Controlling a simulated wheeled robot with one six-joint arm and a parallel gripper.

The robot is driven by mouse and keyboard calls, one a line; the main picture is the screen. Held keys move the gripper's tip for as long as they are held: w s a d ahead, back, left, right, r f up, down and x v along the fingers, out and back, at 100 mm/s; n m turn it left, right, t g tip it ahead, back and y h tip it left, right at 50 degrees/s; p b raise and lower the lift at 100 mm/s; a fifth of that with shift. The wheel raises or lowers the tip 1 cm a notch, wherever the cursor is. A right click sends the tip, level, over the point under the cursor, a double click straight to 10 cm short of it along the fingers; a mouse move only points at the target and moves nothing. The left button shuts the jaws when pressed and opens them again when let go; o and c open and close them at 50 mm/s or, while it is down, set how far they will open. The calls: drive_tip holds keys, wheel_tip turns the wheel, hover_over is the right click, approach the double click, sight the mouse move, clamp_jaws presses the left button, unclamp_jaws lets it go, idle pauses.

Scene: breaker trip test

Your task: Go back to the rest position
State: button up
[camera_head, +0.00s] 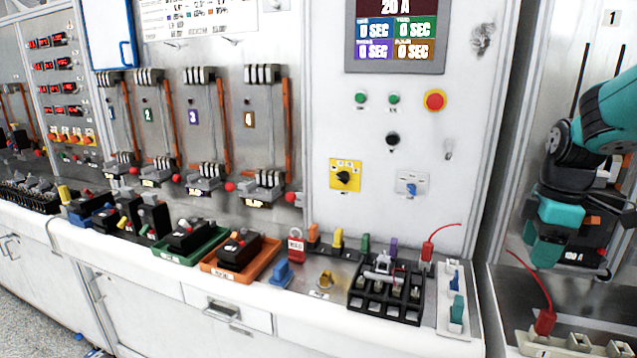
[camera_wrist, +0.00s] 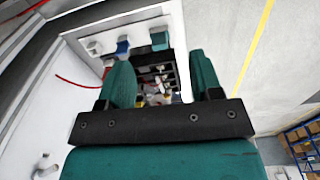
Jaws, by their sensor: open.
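My gripper (camera_head: 543,250) is at the right of the head view, a teal and black hand on my teal arm, in the air in front of the right-hand panel. In the wrist view my gripper (camera_wrist: 160,82) shows two teal fingers standing apart with nothing held between them. Beyond the fingers, the black rack (camera_wrist: 155,70) on the bench shows small and partly hidden. The same black rack (camera_head: 388,300) stands on the bench in the head view, to the left of my gripper and clear of it.
An orange tray (camera_head: 240,262) and a green tray (camera_head: 190,245) holding breakers sit on the bench. A red plug (camera_head: 545,322) with a wire stands below my gripper. The upright panel (camera_head: 400,200) carries a display and buttons. Open floor (camera_wrist: 285,60) shows at the wrist view's right.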

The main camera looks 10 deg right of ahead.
drive_tip(key=s+a+r+m+y, duration=0.1)
drive_tip(key=s+a, duration=0.2)
drive_tip(key=a, duration=0.7)
drive_tip(key=s+a+r+m+y, duration=0.1)
drive_tip(key=s+a, duration=0.1)
drive_tip(key=a, duration=0.9)
drive_tip(key=s+a+m+y, duration=0.1)
drive_tip(key=s+a+m, duration=0.1)
drive_tip(key=s+a, duration=0.8)
drive_tip(key=shift+s+y, duration=0.4)
drive_tip(key=shift+s, duration=0.4)
